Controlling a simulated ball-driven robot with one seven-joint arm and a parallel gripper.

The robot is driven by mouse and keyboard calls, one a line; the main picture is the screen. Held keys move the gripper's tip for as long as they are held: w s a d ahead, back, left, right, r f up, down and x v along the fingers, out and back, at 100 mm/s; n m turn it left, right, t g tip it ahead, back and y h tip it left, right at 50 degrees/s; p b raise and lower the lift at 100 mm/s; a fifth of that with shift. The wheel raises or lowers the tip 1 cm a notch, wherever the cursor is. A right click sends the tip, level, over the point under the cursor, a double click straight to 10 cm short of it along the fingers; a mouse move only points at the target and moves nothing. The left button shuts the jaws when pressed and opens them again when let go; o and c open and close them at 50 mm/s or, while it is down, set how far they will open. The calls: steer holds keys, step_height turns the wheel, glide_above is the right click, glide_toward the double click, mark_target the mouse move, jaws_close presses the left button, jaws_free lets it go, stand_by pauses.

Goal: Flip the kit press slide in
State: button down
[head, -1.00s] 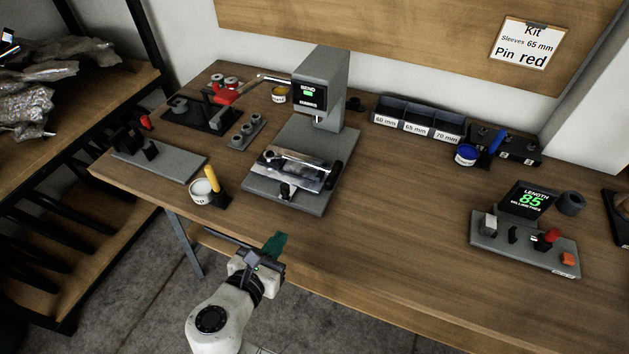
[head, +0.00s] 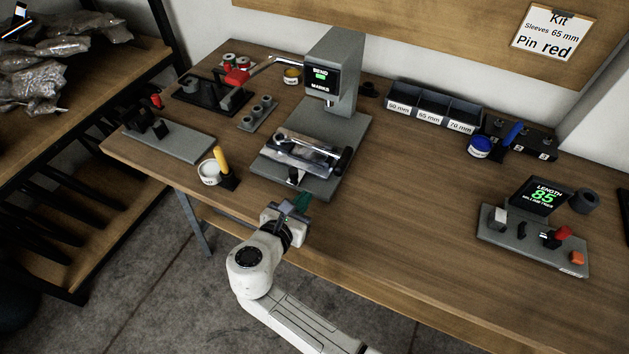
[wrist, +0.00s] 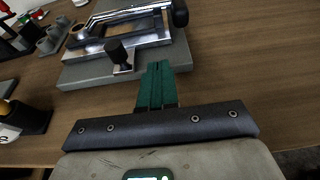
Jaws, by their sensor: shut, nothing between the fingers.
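My gripper (head: 302,202) has green fingers, shut and empty, just in front of the base's front edge. In the wrist view the fingers (wrist: 157,85) point toward the base, apart from it.
A white tin (head: 209,173) and a yellow-handled tool (head: 221,162) stand left of the press. A grey fixture (head: 170,140) is farther left. Labelled bins (head: 432,108) stand behind right, a length gauge (head: 535,240) at right. The table between press and gauge is clear.

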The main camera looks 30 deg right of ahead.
glide_toward(326, 166)
steer(key=shift+w+d+f, duration=1)
steer(key=shift+d+f, duration=0.05)
steer(key=shift+d, duration=0.15)
steer(key=shift+w+d, duration=0.6)
steer(key=shift+d, duration=0.3)
steer(key=shift+w+d, duration=0.6)
steer(key=shift+d, duration=0.25)
